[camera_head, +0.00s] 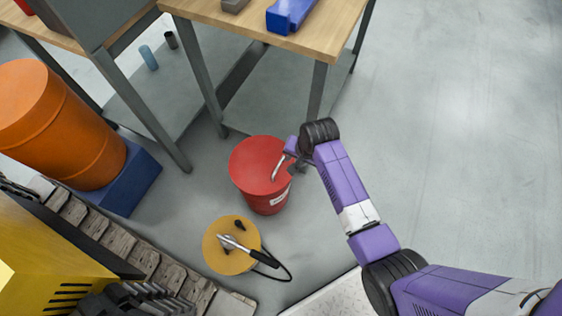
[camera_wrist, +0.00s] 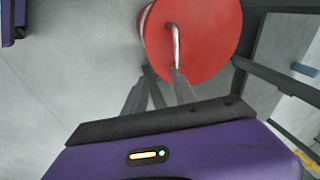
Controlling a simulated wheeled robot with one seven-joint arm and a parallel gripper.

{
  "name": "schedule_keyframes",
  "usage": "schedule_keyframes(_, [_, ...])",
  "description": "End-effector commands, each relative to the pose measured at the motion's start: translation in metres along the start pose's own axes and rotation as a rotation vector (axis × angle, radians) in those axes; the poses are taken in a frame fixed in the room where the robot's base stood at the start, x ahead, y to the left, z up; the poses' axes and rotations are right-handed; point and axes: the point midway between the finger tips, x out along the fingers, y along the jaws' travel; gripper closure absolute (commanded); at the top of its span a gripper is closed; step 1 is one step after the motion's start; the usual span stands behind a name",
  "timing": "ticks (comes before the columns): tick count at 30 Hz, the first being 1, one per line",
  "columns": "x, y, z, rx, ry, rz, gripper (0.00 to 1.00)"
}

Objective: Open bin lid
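The red bin (camera_head: 268,198) stands upright on the floor beside the workbench. Its round red lid (camera_head: 255,160) lies flat on top and looks closed. A pale bent handle (camera_head: 278,168) stands at the lid's right side. In the wrist view the lid (camera_wrist: 205,35) fills the top middle, with the handle (camera_wrist: 176,42) pointing towards my fingers. My gripper (camera_head: 293,163) is at the lid's right edge, close to the handle. In the wrist view my fingers (camera_wrist: 158,80) are apart; the right finger overlaps the handle's near end. Whether they touch is unclear.
A wooden-topped workbench (camera_head: 325,30) with grey legs stands behind the bin. A yellow round stool-like thing (camera_head: 215,255) with a black-handled tool and cable is in front. An orange drum (camera_head: 60,130) stands left, beyond dark tracks (camera_head: 135,255). Floor on the right is clear.

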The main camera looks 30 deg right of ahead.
Motion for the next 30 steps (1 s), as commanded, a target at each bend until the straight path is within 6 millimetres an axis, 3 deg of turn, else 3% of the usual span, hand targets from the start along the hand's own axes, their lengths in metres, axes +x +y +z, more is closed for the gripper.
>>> schedule_keyframes(3, [-0.001,-0.026,-0.005,0.052,-0.069,0.019,0.68])
schedule_keyframes(8, [-0.004,-0.04,-0.005,0.086,-0.118,0.037,0.68])
schedule_keyframes(11, [0.002,-0.042,-0.004,0.092,-0.127,0.042,0.68])
schedule_keyframes(24, [0.063,-0.039,0.004,0.091,-0.124,0.041,0.68])
schedule_keyframes(30, [0.071,-0.039,0.004,0.09,-0.123,0.039,0.68])
